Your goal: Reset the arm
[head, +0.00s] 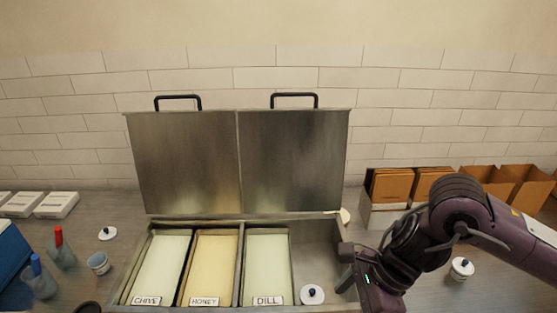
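My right arm comes in from the right, and its gripper (350,270) is at the right edge of the steel topping bin (136,270), over or just beside the rim. Its fingers are dark and partly cut off by the angle, so I cannot tell whether they are apart or whether they hold anything. My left arm and gripper are not in view. The bin's two steel lids (185,160) (294,160) stand raised at the back, with black handles on top.
Pans labelled CHIVE (160,265), HONEY (211,265) and DILL (267,265) fill the bin's left part. Brown bags (500,180) and a knobbed jar (461,268) are right.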

